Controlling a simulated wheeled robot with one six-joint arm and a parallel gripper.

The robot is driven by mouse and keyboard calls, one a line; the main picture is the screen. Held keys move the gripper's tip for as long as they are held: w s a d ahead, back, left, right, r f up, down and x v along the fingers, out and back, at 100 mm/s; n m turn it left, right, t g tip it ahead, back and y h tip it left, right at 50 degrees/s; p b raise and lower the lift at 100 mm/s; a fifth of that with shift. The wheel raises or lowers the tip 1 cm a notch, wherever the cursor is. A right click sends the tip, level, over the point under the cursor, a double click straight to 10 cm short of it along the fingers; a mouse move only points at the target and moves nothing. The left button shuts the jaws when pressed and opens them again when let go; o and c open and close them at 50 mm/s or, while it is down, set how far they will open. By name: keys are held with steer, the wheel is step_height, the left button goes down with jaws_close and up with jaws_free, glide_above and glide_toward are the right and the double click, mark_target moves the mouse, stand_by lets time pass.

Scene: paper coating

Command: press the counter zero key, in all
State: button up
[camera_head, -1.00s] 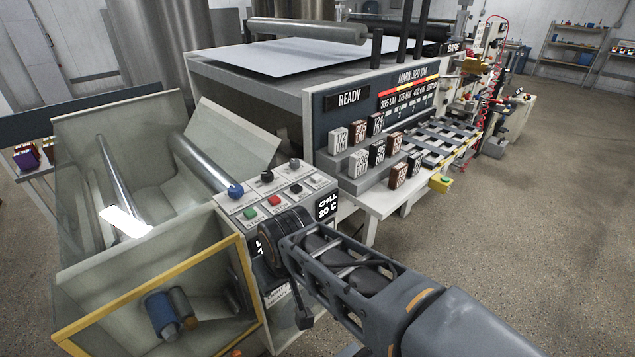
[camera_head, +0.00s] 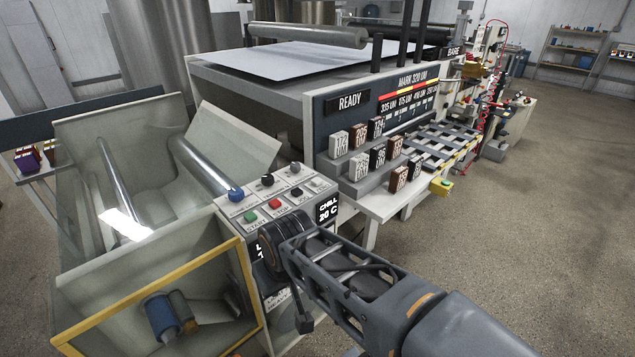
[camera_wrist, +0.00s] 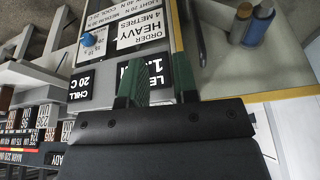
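The control console (camera_head: 262,212) carries a row of knobs above a row of keys: green (camera_head: 250,216), red (camera_head: 275,203), black (camera_head: 296,192) and pale grey (camera_head: 317,183). Their captions are too small to read fully, so I cannot tell which is the counter zero key. My gripper's fingers are hidden behind my wrist in the head view, low at the console's front. In the wrist view my gripper (camera_wrist: 160,78) has its fingers apart with nothing between them. They stand before the partly hidden length display (camera_wrist: 158,75), beside the chill display (camera_wrist: 92,90) reading 20 C.
An order card (camera_wrist: 140,32) reads heavy, 4 metres. A yellow-edged clear guard (camera_head: 150,295) stands left of the console. Several labelled blocks (camera_head: 377,155) sit on a stepped rack to the right. The floor (camera_head: 540,210) at the right is clear.

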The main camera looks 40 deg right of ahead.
jaws_close()
stand_by(1.2)
